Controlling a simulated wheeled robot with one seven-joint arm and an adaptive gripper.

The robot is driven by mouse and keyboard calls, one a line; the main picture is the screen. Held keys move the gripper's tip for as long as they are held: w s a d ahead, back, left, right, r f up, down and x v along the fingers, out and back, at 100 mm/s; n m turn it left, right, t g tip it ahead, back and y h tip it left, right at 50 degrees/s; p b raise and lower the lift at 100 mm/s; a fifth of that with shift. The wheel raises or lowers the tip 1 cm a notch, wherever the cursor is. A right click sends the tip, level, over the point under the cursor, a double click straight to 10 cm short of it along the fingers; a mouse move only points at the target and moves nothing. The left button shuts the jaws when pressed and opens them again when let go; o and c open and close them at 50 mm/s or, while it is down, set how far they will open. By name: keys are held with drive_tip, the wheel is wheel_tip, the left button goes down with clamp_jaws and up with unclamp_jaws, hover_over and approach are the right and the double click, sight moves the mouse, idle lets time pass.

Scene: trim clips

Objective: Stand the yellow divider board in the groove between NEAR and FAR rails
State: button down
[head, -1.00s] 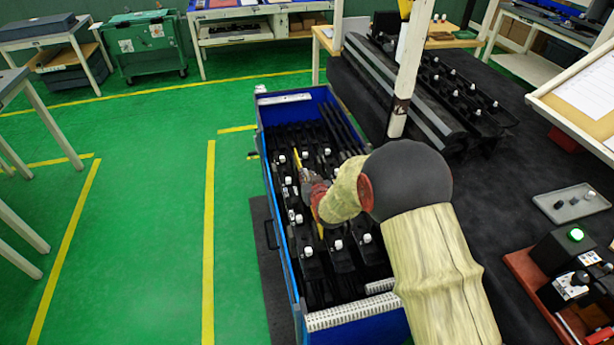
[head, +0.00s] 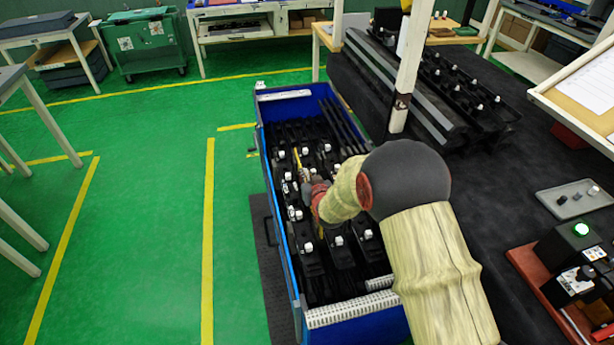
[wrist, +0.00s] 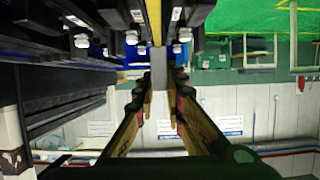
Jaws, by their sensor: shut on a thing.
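The yellow divider board (head: 298,160) shows in the head view as a thin upright strip inside the blue crate (head: 296,278), among black parts with white knobs. My gripper (head: 308,190) is over the middle of the crate and hides most of the board. In the wrist view the board (wrist: 155,22) shows edge-on as a narrow yellow line beyond my fingertips (wrist: 158,82), which are shut on it. Black rails stand close on both sides of it. The groove and the board's lower edge are hidden, so I cannot tell how deep it sits.
White-knobbed black parts (head: 339,241) fill much of the crate around my gripper. A white post (head: 406,75) rises beyond the crate at the right. A dark bench with black rails (head: 440,95) stands behind it. Green floor (head: 150,230) lies open to the left.

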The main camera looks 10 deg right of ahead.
drive_tip(key=shift+f+b, duration=0.8)
drive_tip(key=shift+f, duration=0.25)
drive_tip(key=c, duration=1.8)
unclamp_jaws()
drive_tip(key=shift+o, duration=0.2)
drive_tip(key=v, duration=1.2)
drive_tip(key=shift+f, duration=0.1)
drive_tip(key=s+r+g+p, duration=0.4)
drive_tip(key=s+r+g, duration=0.1)
drive_tip(key=s+r, duration=1.45)
drive_tip(key=s+r+g, duration=0.2)
drive_tip(key=s+r, duration=0.1)
drive_tip(key=s, duration=1)
drive_tip(key=shift+s+r+g+p, duration=0.2)
drive_tip(key=shift+s+g+p, duration=0.1)
drive_tip(key=shift+g, duration=0.1)
